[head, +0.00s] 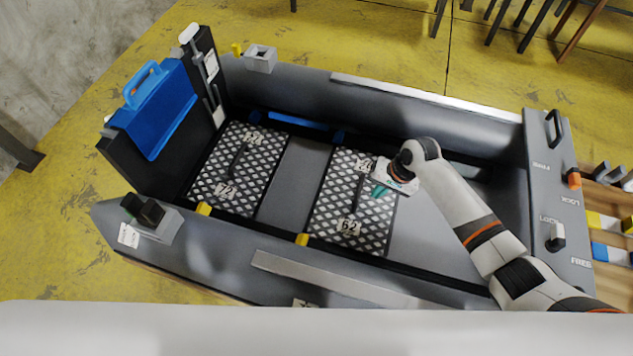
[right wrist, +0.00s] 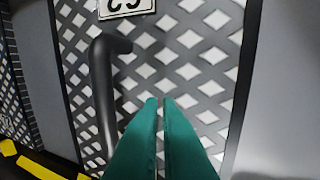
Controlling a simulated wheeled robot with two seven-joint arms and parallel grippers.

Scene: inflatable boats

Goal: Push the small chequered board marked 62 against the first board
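The small chequered board marked 62 (head: 336,195) lies flat in the grey boat, with a dark bar handle (right wrist: 103,95) on top. The first chequered board (head: 211,172) lies to its left, nearer the blue case. A strip of bare grey floor (head: 290,172) separates the two boards. My right gripper (head: 381,190) is over the right part of board 62, its teal fingertips (right wrist: 160,102) together and beside the handle, not around it. I cannot tell whether they touch the board. Board 62 also fills most of the right wrist view (right wrist: 195,60). My left gripper is not in view.
The boat's grey tubes (head: 190,245) surround the boards. Yellow tabs (head: 302,239) sit along the near side. A blue case (head: 155,112) stands at the left end and a grey panel with a lever (head: 556,237) at the right. Floor right of board 62 is bare.

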